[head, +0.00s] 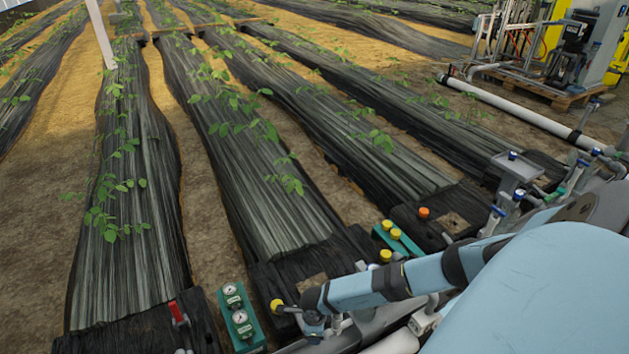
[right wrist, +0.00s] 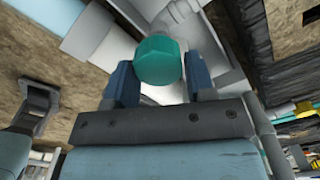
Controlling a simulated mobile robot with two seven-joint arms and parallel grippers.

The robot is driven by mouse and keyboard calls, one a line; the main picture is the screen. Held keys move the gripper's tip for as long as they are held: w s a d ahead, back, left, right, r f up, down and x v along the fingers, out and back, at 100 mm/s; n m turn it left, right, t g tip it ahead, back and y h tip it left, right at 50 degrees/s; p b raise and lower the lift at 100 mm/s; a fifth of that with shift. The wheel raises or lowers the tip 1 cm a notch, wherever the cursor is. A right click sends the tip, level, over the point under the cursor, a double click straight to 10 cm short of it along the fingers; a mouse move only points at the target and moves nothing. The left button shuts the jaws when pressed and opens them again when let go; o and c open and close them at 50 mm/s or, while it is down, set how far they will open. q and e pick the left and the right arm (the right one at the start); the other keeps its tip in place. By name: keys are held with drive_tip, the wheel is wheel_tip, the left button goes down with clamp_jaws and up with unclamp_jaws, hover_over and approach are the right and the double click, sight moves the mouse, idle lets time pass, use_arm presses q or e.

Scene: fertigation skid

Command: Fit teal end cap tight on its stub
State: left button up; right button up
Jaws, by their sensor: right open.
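The teal end cap (right wrist: 157,60) shows in the right wrist view as a round, faceted teal piece. It lies between the two blue fingers of my right gripper (right wrist: 160,66), against grey and white parts behind. The fingers are open, one at each side of the cap; I cannot tell whether either touches it. The stub is hidden behind the cap, so its seating cannot be seen. In the head view my right arm comes in from the right and its far end is low near the pipework; the cap is not clearly visible there. My left gripper is not in view.
A green gauge panel (head: 240,318) and a red-handled valve (head: 178,312) stand at the lower left. A green block with yellow knobs (head: 396,240) is just beyond my arm. Plastic-covered plant beds (head: 270,180) stretch behind. A pallet with equipment (head: 550,88) stands at the far right.

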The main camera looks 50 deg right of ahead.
drive_tip(key=c, duration=0.4)
drive_tip(key=shift+o, duration=0.3)
drive_tip(key=shift+m+p, duration=0.85)
drive_tip(key=shift+m, duration=0.75)
drive_tip(key=shift+f, duration=0.15)
drive_tip(key=shift+o, duration=0.3)
drive_tip(key=shift+d, duration=0.1)
